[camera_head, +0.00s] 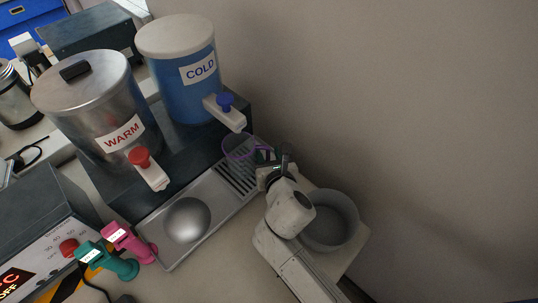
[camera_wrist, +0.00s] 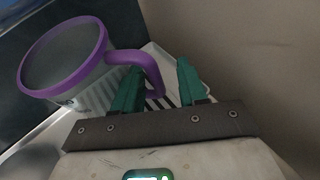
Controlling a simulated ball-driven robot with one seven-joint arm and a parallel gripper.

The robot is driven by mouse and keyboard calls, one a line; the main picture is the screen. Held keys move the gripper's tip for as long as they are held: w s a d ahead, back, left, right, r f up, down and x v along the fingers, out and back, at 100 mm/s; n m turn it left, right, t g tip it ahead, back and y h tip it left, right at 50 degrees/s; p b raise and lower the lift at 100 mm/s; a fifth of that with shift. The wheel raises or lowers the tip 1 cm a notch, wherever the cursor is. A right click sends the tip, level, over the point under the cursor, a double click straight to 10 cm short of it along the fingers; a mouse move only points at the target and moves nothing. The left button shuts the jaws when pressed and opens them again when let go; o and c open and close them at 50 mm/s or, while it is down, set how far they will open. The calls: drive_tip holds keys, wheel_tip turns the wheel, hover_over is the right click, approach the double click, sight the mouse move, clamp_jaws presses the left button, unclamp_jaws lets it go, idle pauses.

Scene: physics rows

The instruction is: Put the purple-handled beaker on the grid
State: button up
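The purple-handled beaker (camera_head: 238,146) is clear with a purple rim. It is at the far end of the slotted grid (camera_head: 232,181), near the COLD tap. It fills the left of the wrist view (camera_wrist: 68,62) and looks upright; slots show just beneath it. Whether its base rests fully on the grid is hidden. My gripper (camera_head: 270,156) is beside the beaker on its handle side. In the wrist view its two green fingers (camera_wrist: 160,72) stand apart, with the purple handle between them and a gap to the right finger.
The WARM steel urn (camera_head: 98,100) and blue COLD urn (camera_head: 187,80) stand behind the steel tray, which has a round basin (camera_head: 187,220). A grey pot (camera_head: 333,222) is right of my arm. Pink (camera_head: 128,242) and teal (camera_head: 105,262) handles are at lower left. A wall bounds the right.

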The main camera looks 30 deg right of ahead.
drive_tip(key=shift+r, duration=0.15)
drive_tip(key=shift+s+a, duration=0.15)
drive_tip(key=shift+s, duration=0.2)
drive_tip(key=v, duration=1.1)
